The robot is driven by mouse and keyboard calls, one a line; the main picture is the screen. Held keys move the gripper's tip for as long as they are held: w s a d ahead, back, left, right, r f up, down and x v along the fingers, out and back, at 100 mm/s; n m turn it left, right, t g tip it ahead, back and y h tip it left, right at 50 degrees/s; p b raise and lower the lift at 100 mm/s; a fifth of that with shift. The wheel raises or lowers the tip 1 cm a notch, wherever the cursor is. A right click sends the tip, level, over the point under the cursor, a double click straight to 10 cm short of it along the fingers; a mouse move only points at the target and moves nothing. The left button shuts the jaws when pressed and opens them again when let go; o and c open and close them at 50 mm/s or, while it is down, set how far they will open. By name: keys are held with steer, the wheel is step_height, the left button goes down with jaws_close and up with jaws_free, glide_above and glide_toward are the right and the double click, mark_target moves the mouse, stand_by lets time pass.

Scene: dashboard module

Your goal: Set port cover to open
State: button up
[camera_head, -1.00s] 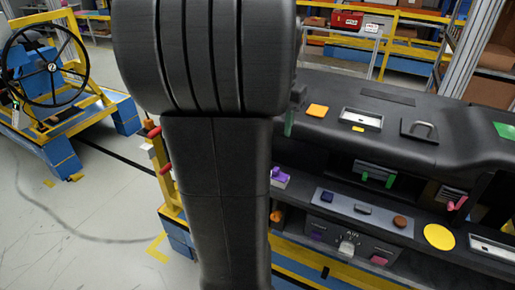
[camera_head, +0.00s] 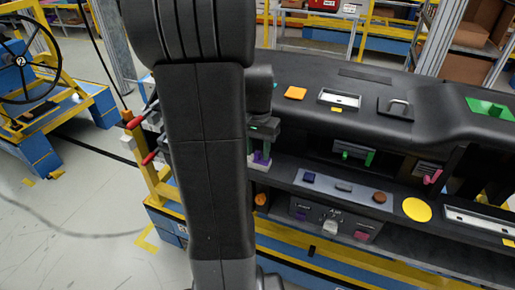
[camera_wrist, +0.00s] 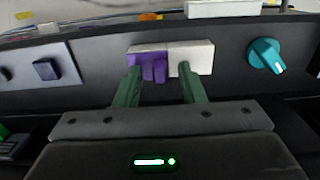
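A purple grooved piece (camera_wrist: 153,68) sits on the left part of a white block (camera_wrist: 203,56) on the dark panel; I cannot tell for certain whether it is the port cover. The purple piece also shows in the head view (camera_head: 261,159), just below my gripper (camera_head: 262,135). In the wrist view my gripper (camera_wrist: 159,72) is open, its two green fingers apart. The left fingertip is at the purple piece's left side and the right one is in front of the white block. I cannot tell whether either touches. Nothing is held between them.
A teal knob (camera_wrist: 266,55) is right of the block, and a dark blue square button (camera_wrist: 46,69) is left. My arm hides part of the left end.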

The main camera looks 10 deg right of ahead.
steer(key=shift+c, duration=0.5)
jaws_close()
steer(key=shift+w+a, duration=0.7)
steer(key=shift+a, duration=0.35)
steer(key=shift+w+a, duration=0.7)
steer(key=shift+a, duration=0.35)
steer(key=shift+o, duration=0.5)
jaws_free()
step_height(320, 180, up, 14)
steer(key=shift+f, duration=0.2)
